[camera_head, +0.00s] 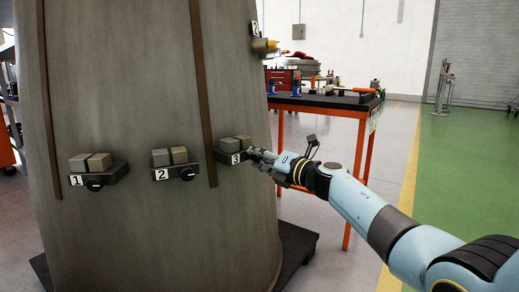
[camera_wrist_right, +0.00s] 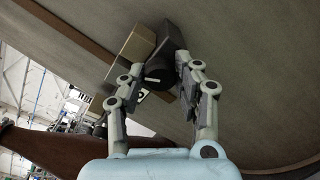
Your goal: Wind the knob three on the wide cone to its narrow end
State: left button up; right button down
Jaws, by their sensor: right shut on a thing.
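The wide cone (camera_head: 130,210) is a large grey-brown body filling the left of the head view. It carries three dark boxes in a row, labelled 1, 2 and 3, with paired tan blocks on top. Box three (camera_head: 236,143) is rightmost. My right gripper (camera_head: 258,156) reaches it from the right and hides its knob there. In the right wrist view, knob three (camera_wrist_right: 157,68) is a black round knob with a white line, and my right gripper (camera_wrist_right: 163,76) is shut on it, one finger on each side. My left gripper is not in view.
Knob one (camera_head: 94,184) and knob two (camera_head: 187,173) sit left of box three. Brown strips run down the cone.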

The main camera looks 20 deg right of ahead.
pick_arm(q)
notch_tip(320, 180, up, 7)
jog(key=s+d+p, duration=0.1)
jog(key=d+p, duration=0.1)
jog(key=p, duration=0.6)
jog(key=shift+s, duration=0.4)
pick_arm(e)
jog(key=shift+m, duration=11.6)
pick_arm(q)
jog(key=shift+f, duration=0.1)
pick_arm(e)
jog(key=shift+s+f, duration=0.1)
jog(key=c, duration=1.2)
grip_release()
jog(key=shift+o, duration=1.3)
